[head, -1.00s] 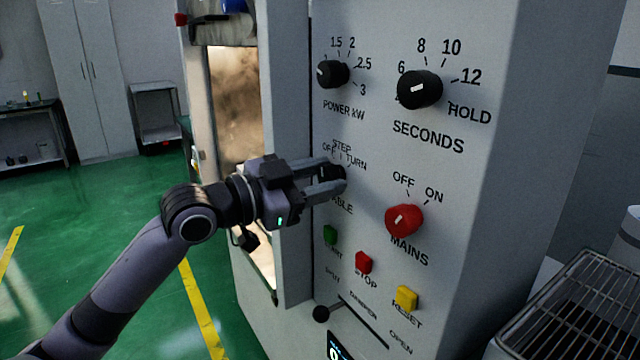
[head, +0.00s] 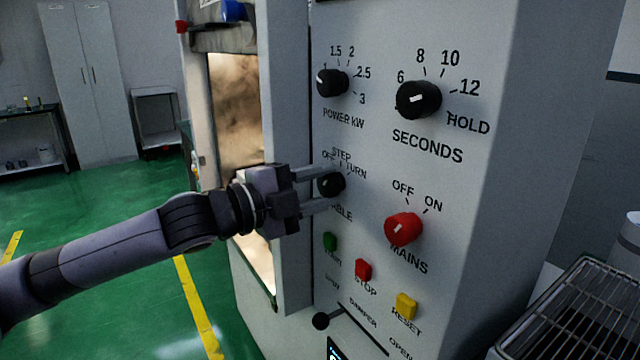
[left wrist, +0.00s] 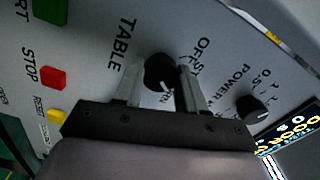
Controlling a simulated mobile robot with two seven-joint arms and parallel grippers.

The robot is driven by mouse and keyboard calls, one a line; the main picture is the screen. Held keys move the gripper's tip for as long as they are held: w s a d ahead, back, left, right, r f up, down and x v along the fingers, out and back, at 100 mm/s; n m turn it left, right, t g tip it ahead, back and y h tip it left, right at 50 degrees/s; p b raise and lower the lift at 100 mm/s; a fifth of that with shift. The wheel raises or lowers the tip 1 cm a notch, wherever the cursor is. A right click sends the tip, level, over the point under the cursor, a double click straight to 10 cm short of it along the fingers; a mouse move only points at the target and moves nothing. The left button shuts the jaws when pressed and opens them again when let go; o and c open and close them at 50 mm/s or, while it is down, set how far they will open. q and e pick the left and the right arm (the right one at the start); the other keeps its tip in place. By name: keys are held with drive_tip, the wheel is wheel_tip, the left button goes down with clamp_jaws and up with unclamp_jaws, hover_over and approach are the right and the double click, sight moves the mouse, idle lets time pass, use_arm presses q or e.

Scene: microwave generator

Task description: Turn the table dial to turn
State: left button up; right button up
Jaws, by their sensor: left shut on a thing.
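The table dial (head: 331,184) is a small black knob on the grey control panel, with OFF, STEP and TURN labels around its top. My left gripper (head: 322,190) comes in from the left and is shut on it, one finger above and one below. In the left wrist view the dial (left wrist: 158,72) sits between the fingertips of my left gripper (left wrist: 160,84). Its white mark there points toward the partly hidden TURN label. The fingers cover part of the TABLE label in the head view. My right gripper is not in view.
A black power dial (head: 332,83), a seconds dial (head: 418,99) and a red mains dial (head: 403,229) surround it. Green (head: 330,241), red (head: 363,270) and yellow (head: 406,306) buttons and a damper lever (head: 321,321) lie below. A wire rack (head: 575,315) stands right.

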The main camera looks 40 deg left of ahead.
use_arm(q)
drive_tip(key=shift+m, duration=0.6)
drive_tip(key=o, duration=1.1)
drive_tip(key=shift+s, duration=0.1)
